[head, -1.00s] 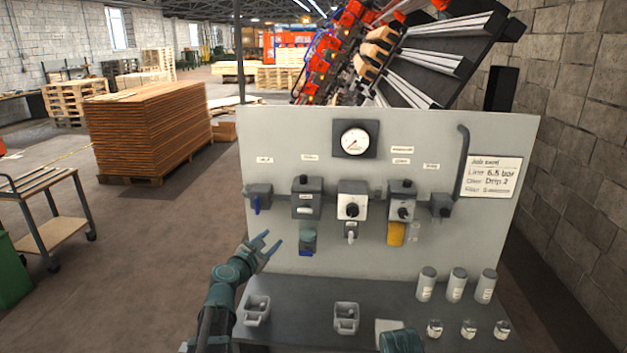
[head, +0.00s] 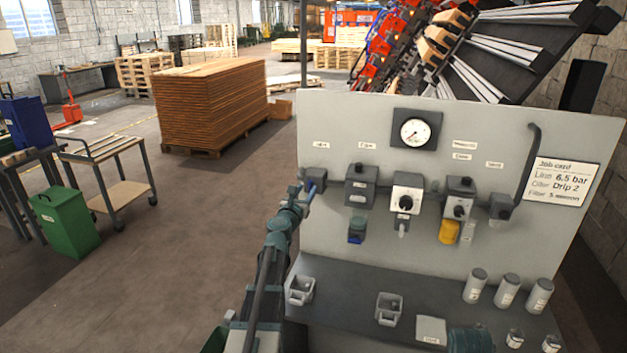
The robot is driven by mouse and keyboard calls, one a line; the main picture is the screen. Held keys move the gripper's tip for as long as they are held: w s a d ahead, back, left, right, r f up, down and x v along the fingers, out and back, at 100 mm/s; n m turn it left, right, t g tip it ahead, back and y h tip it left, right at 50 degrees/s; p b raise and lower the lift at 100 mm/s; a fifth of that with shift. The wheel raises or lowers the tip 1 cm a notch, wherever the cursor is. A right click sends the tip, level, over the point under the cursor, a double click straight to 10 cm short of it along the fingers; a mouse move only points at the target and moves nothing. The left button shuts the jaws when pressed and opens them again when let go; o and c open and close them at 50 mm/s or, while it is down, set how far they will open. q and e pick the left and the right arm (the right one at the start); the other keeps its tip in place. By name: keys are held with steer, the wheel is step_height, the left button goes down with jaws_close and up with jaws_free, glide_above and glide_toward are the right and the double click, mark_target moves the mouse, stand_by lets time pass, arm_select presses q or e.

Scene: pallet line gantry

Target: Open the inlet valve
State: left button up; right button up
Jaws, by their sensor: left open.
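The inlet valve (head: 317,178) is the small grey block at the left end of the pipe row on the grey panel. The label above it is too small to read surely. Its blue lever (head: 311,189) points down and is partly hidden by my gripper. My left gripper (head: 306,190) is open at the lever, with its fingers close around or beside it; I cannot tell whether they touch it. My right gripper is not in view; only a teal part of my arm shows at the bottom.
The panel (head: 560,225) also carries a pressure gauge (head: 414,131), several grey units and a job card (head: 562,181). Grey bins (head: 388,308) and canisters (head: 507,290) stand on the shelf below.

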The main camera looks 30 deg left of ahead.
arm_select(q)
steer(key=x, duration=0.8)
steer(key=shift+w, duration=0.2)
jaws_close()
